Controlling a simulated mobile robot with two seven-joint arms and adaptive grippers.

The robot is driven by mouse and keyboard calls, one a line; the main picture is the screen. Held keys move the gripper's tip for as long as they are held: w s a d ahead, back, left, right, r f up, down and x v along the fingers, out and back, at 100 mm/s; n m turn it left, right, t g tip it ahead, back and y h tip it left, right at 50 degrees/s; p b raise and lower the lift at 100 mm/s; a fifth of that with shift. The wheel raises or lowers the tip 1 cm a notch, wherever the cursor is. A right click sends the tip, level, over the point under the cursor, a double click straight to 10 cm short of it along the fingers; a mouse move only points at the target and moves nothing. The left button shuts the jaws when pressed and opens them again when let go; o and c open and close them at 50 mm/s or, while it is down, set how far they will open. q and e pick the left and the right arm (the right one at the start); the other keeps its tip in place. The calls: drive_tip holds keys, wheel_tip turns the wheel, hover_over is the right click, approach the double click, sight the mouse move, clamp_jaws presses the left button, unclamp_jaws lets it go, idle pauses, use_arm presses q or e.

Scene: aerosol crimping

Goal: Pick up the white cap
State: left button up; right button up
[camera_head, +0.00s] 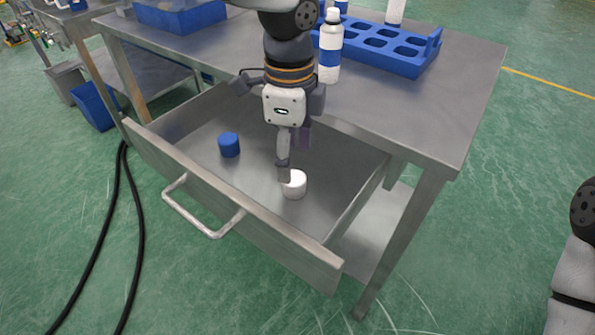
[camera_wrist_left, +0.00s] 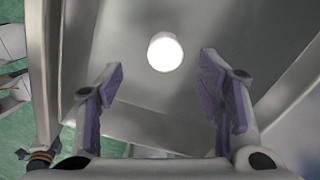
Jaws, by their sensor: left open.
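The white cap (camera_head: 295,186) stands on the floor of the open drawer (camera_head: 190,135), toward its right side in the head view. In the left wrist view the white cap (camera_wrist_left: 165,52) lies beyond my fingertips, roughly centred across the gap between them. My left gripper (camera_head: 291,165) reaches down into the drawer, with one finger overlapping the cap's upper left edge in the head view. In the left wrist view the left gripper (camera_wrist_left: 162,95) has its purple-padded fingers wide apart, with nothing between them. My right gripper is out of view.
A blue cap (camera_head: 229,145) stands in the drawer left of the white one. On the table are a white-and-blue bottle (camera_head: 330,48) and a blue rack (camera_head: 385,50) close to the arm.

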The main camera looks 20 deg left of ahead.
sight(295, 177)
use_arm(q)
drive_tip(key=f, duration=0.7)
drive_tip(key=shift+w+d+f, duration=0.1)
drive_tip(key=shift+w+f, duration=0.15)
drive_tip(key=shift+w, duration=0.05)
drive_tip(key=shift+r, duration=0.1)
drive_tip(key=c, duration=0.8)
